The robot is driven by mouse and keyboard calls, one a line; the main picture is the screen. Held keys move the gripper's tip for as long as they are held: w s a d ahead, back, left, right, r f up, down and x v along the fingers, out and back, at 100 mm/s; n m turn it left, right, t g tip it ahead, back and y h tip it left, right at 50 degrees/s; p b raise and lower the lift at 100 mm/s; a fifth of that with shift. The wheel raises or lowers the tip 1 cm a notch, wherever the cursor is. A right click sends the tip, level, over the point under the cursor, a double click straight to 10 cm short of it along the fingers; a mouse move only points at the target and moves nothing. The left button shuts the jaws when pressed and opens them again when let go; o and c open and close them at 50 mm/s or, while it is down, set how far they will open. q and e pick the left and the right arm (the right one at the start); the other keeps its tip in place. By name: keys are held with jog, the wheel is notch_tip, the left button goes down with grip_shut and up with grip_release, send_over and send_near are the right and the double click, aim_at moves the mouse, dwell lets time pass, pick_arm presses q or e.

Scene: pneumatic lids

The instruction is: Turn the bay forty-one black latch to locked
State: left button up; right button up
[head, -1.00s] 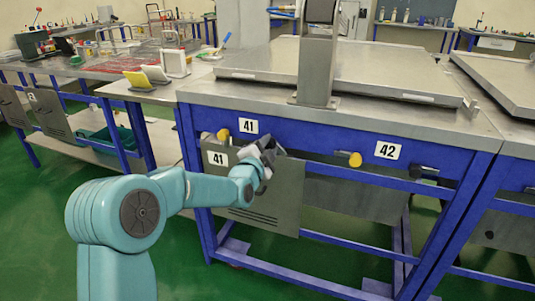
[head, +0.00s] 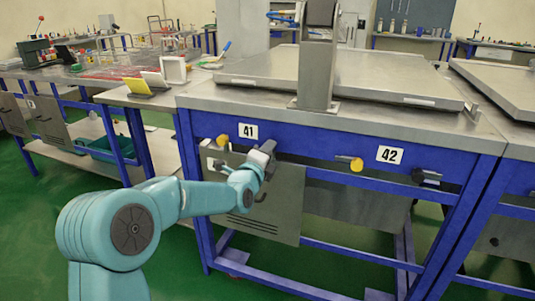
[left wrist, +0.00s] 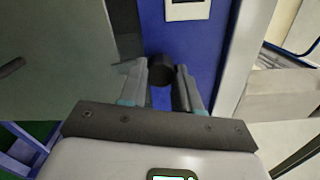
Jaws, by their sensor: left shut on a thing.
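My left gripper (head: 264,154) is at the blue front rail of the bay marked 41, below and right of its number plate (head: 248,131). In the left wrist view, the black latch (left wrist: 160,69) is between the two fingers (left wrist: 162,88), and the gripper is shut on it. In the head view the gripper hides this latch, so its turn angle cannot be told there. The grey bay 41 panel (head: 278,205) hangs below the rail, partly behind my left arm. My right gripper is not in view.
A yellow knob (head: 223,140) sits left of the 41 plate. Another yellow knob (head: 350,163) and a second black latch (head: 426,177) flank the 42 plate (head: 389,155). A grey lid (head: 350,75) lies on the bench top. Green floor is open at lower left.

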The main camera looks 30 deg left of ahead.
pick_arm(q)
jog(key=shift+m, duration=0.5)
jog(key=o, duration=1.1)
jog(key=shift+c, duration=0.2)
jog(key=v, duration=1.6)
jog(key=shift+s+p, duration=0.2)
jog(key=shift+p, duration=0.25)
